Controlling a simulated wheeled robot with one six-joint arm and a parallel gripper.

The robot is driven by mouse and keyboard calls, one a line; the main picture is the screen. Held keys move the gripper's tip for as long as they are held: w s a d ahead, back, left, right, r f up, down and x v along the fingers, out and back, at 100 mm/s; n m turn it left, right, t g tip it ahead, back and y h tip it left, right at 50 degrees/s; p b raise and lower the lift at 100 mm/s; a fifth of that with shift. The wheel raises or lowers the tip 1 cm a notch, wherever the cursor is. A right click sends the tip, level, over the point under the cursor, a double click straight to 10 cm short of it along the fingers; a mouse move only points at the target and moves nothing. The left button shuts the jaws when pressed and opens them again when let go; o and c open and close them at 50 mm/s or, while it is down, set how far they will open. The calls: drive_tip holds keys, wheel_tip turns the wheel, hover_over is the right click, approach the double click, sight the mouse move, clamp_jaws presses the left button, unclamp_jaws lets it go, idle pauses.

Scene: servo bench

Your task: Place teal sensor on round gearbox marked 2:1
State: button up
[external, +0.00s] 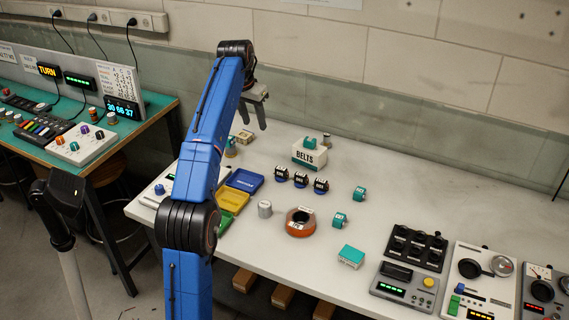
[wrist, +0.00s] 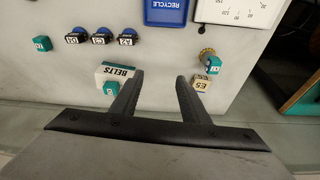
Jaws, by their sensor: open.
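Several teal pieces are in view, and I cannot tell which is the sensor. In the external view, teal blocks lie at the middle right (external: 360,193) and nearer the front (external: 340,219); a flat teal box (external: 351,256) lies at the front. Round candidates for the gearbox are a silver cylinder (external: 265,209) and a brass round piece (wrist: 206,53) with a teal block (wrist: 213,65) at it; no 2:1 mark is readable. My gripper (external: 253,117) is open and empty above the back of the bench; its fingers also show in the wrist view (wrist: 160,78).
A white BELTS box (external: 308,156) with teal at its back and a beige block (wrist: 201,82) are near my fingers. Three dark round labelled pieces (external: 300,179) stand in a row. An orange-brown ring (external: 300,222) and blue (external: 245,180) and yellow trays (external: 233,200) lie nearer the front.

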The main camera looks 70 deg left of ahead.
drive_tip(key=w+d+f+m, duration=0.2)
drive_tip(key=w+d, duration=0.1)
drive_tip(key=d, duration=1.3)
drive_tip(key=w+d+f+m, duration=0.1)
drive_tip(key=w+d+f, duration=0.15)
drive_tip(key=d, duration=1.35)
drive_tip(key=s+d+f+m+t, duration=0.1)
drive_tip(key=s+d+f, duration=0.25)
drive_tip(key=d, duration=0.45)
drive_tip(key=s+d+f+m+h, duration=0.1)
drive_tip(key=s+d+f, duration=0.2)
drive_tip(key=d+f, duration=0.35)
drive_tip(key=s+d+f+m+t, duration=0.1)
drive_tip(key=s+d+f, duration=0.2)
drive_tip(key=d, duration=0.6)
drive_tip(key=s+d+f+m, duration=0.1)
drive_tip(key=s+d+f, duration=0.3)
drive_tip(key=f, duration=0.3)
drive_tip(key=s+d+f+m, duration=0.1)
drive_tip(key=s+d+f, duration=0.3)
drive_tip(key=s+f, duration=0.3)
drive_tip(key=shift+s+f+h, duration=0.2)
drive_tip(key=shift+s+h, duration=0.1)
drive_tip(key=shift+h, duration=0.1)
